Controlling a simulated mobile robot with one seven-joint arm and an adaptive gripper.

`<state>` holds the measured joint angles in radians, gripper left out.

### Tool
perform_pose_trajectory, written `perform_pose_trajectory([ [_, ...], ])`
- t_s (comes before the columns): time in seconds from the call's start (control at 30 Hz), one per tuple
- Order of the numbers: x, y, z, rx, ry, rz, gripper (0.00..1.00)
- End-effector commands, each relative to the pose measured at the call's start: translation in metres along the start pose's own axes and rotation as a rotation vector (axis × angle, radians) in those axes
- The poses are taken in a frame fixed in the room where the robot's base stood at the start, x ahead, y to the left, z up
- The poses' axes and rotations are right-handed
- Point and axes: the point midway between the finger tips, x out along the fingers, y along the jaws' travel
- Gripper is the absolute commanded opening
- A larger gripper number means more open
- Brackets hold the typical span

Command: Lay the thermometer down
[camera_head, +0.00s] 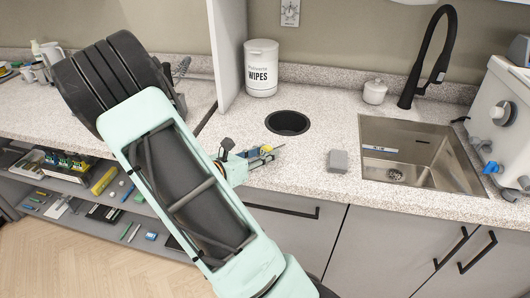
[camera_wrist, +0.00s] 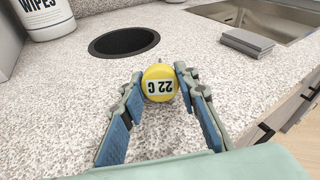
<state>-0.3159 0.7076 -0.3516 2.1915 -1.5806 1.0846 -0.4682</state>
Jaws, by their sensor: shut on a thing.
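A round black hole (camera_head: 287,123) lies in the counter just behind my gripper. A grey block (camera_head: 338,161) sits to the right, before the sink (camera_head: 425,155). A white wipes tub (camera_head: 261,68) stands at the back. The counter between hole and block is clear.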

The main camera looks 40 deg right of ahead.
Motion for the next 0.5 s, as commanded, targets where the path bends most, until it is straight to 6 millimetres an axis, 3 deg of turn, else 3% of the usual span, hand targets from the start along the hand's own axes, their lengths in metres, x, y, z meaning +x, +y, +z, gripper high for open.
perform_pose_trajectory([
  [0.1, -0.0001, 0.0, 0.0005, 0.0, 0.0, 0.0, 0.04],
  [0.13, -0.0001, 0.0, 0.0005, 0.0, 0.0, 0.0, 0.29],
  [0.3, -0.0001, -0.0001, 0.0005, 0.0, 0.0, 0.0, 0.48],
  [0.5, -0.0001, 0.0, 0.0004, 0.0, 0.0, 0.0, 0.49],
])
